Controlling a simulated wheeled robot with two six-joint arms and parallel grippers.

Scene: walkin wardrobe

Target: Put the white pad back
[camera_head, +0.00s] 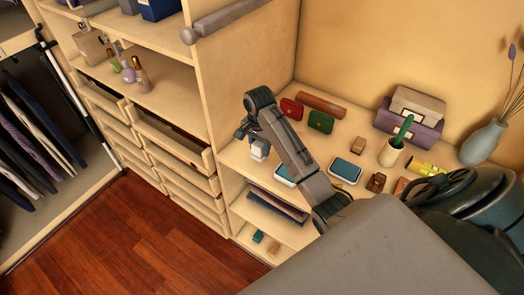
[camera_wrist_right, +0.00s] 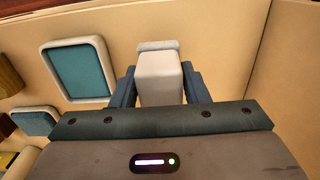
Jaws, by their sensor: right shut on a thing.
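The white pad (camera_head: 258,153) is a small pale block at the end of my right gripper (camera_head: 259,141). In the right wrist view the white pad (camera_wrist_right: 160,78) sits between the two blue fingers (camera_wrist_right: 160,88), which are shut on it. A wider pale edge shows at its far end. In the head view it is over the left end of the shelf top, to the left of a teal tray with a white rim (camera_head: 285,177), partly hidden by my arm. I cannot tell whether it touches the surface. My left gripper is not in view.
On the shelf top (camera_head: 320,138) stand another teal tray (camera_head: 346,169), a red case (camera_head: 291,109), a green case (camera_head: 321,122), stacked boxes (camera_head: 412,118), a cactus pot (camera_head: 391,153) and a vase (camera_head: 484,142). A tall wooden panel (camera_head: 225,80) borders its left side. Drawers stand partly open at left.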

